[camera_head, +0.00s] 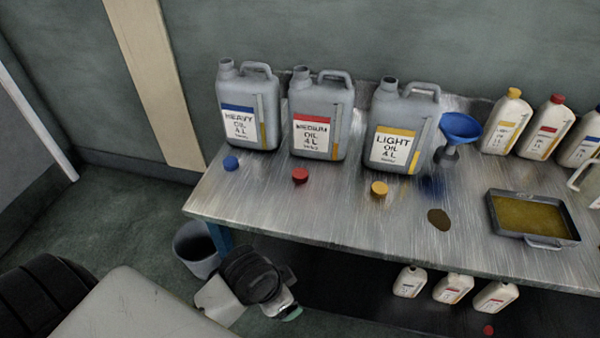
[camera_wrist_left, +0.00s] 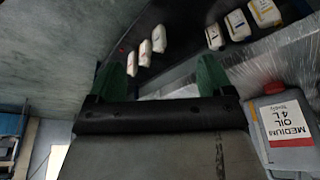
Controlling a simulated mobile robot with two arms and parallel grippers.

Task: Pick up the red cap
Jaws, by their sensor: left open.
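A red cap (camera_head: 300,174) lies on the metal workbench (camera_head: 330,215) in front of the red-labelled medium oil can (camera_head: 321,120), between a blue cap (camera_head: 231,163) and a yellow cap (camera_head: 379,188). Another small red cap (camera_head: 488,330) lies low under the bench, near the small bottles. My left gripper (camera_head: 291,313) is below and in front of the bench edge, well apart from both red caps. In the left wrist view its green fingers (camera_wrist_left: 164,78) are spread with nothing between them. The right gripper is not in view.
Heavy (camera_head: 250,108) and light (camera_head: 402,130) oil cans stand along the wall. A blue funnel (camera_head: 461,126), an oil tray (camera_head: 541,241) and several small bottles are at right. A dark spill (camera_head: 439,219) marks the bench. A bin (camera_head: 193,252) stands by its left leg.

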